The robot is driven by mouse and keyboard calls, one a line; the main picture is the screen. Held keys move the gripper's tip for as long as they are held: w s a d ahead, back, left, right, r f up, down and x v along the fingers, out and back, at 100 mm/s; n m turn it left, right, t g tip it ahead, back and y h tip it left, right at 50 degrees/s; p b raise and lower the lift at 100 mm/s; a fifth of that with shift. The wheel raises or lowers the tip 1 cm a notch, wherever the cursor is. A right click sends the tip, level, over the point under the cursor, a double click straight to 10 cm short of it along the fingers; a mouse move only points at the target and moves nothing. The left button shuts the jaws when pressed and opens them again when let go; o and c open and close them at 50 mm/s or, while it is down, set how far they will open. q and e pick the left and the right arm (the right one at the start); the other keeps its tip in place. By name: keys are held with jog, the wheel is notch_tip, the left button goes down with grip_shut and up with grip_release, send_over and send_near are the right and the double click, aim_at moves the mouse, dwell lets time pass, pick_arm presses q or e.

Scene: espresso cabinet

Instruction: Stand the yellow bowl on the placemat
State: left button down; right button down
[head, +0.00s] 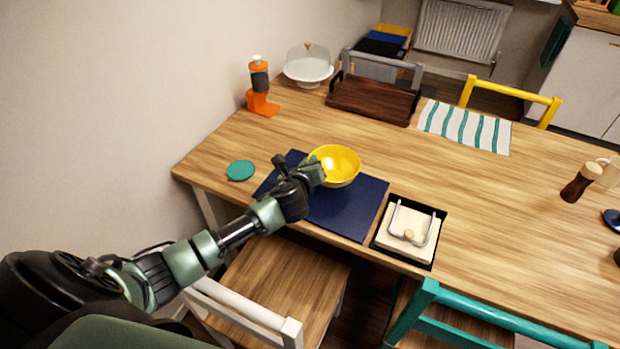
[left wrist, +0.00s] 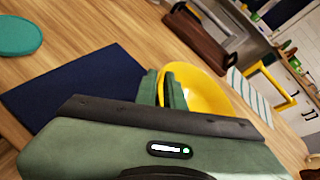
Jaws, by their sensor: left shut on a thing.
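The yellow bowl (head: 340,167) is upright at the back edge of the dark blue placemat (head: 345,211) in the head view. My left gripper (head: 318,168) is shut on the bowl's left rim. In the left wrist view the two green fingers (left wrist: 172,90) pinch the rim of the bowl (left wrist: 200,92), and the placemat (left wrist: 75,88) lies to the left. I cannot tell whether the bowl's base touches the mat or hangs just above it. My right gripper is in neither view.
A teal coaster (head: 240,170) lies left of the placemat. A black napkin holder (head: 409,231) stands to its right. A brown tray (head: 373,100), a striped cloth (head: 465,126) and an orange device (head: 260,88) are farther back. The table's middle is clear.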

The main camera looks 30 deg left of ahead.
pick_arm(q)
jog(key=shift+f, duration=0.75)
notch_tip(320, 180, down, 4)
jog(key=shift+f+b, duration=0.1)
jog(key=shift+b, duration=0.4)
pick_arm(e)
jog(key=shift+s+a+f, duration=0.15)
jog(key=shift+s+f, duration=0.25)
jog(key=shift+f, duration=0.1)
pick_arm(q)
jog(key=c, duration=1.5)
grip_release()
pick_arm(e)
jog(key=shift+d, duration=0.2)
pick_arm(q)
jog(key=shift+s, duration=0.1)
jog(key=v, duration=1.2)
jog(key=shift+p, duration=0.3)
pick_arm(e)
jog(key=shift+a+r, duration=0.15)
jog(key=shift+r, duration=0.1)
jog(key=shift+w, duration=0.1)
